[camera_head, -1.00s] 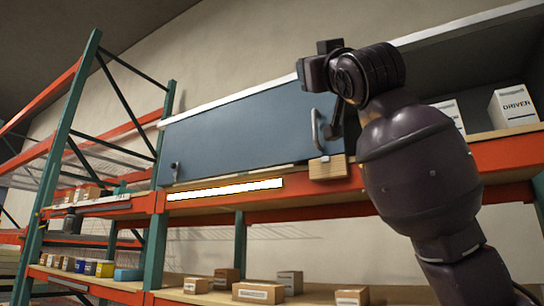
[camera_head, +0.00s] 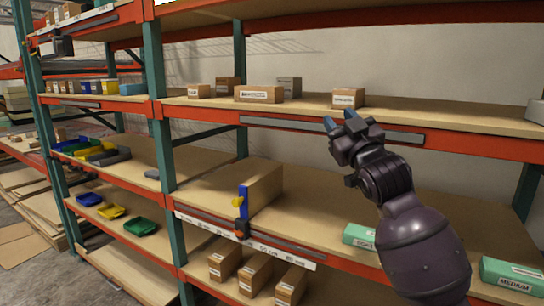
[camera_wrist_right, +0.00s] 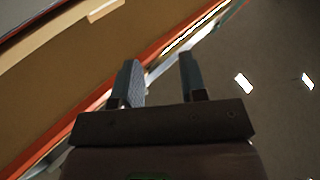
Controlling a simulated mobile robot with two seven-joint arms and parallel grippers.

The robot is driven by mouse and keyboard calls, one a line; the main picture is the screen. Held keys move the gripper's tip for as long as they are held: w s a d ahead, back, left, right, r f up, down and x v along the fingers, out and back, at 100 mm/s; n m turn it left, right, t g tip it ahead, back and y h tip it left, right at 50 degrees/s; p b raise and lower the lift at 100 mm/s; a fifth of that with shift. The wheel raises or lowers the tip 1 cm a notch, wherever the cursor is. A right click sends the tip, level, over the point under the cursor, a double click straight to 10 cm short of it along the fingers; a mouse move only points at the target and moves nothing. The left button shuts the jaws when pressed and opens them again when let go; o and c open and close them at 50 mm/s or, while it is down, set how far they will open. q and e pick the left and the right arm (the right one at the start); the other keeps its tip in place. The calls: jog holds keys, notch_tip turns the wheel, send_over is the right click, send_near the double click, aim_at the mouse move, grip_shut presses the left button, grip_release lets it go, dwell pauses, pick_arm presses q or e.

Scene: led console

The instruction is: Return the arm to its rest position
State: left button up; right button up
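My right arm comes up from the lower right in the head view. Its gripper (camera_head: 340,119) is in front of the rack, near the front rail of the upper shelf. In the right wrist view, the two fingers of the right gripper (camera_wrist_right: 161,80) stand apart with nothing between them. A wooden shelf surface and an orange rail show past the fingers there. My left gripper is not in either current view.
The upper shelf (camera_head: 440,109) of the rack carries several small cartons. A carton (camera_head: 264,188) and green boxes (camera_head: 512,275) are on the shelf below. Blue, yellow and green bins (camera_head: 140,227) stand at the left. Free space lies in front of the rack.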

jog(key=s+d+f+m+g+h, duration=0.1)
jog(key=s+d+f+h, duration=0.15)
jog(key=f, duration=0.85)
jog(key=s+d+f+m+g+h, duration=0.1)
jog(key=s+d+f+m+g, duration=0.2)
jog(key=f, duration=0.8)
jog(key=s+d+f+h, duration=0.15)
jog(key=s+f, duration=0.35)
jog(key=f, duration=0.6)
jog(key=s+d+f+m+g+h, duration=0.1)
jog(key=s+d+f+g, duration=0.2)
jog(key=s+f, duration=0.9)
jog(key=s+d+f+m+g+h, duration=0.1)
jog(key=s+d+f+m+g, duration=0.1)
jog(key=s+f, duration=1)
jog(key=shift+s+d+f+g+h, duration=0.4)
jog(key=shift+s+d+g, duration=0.15)
jog(key=shift+d+g, duration=0.2)
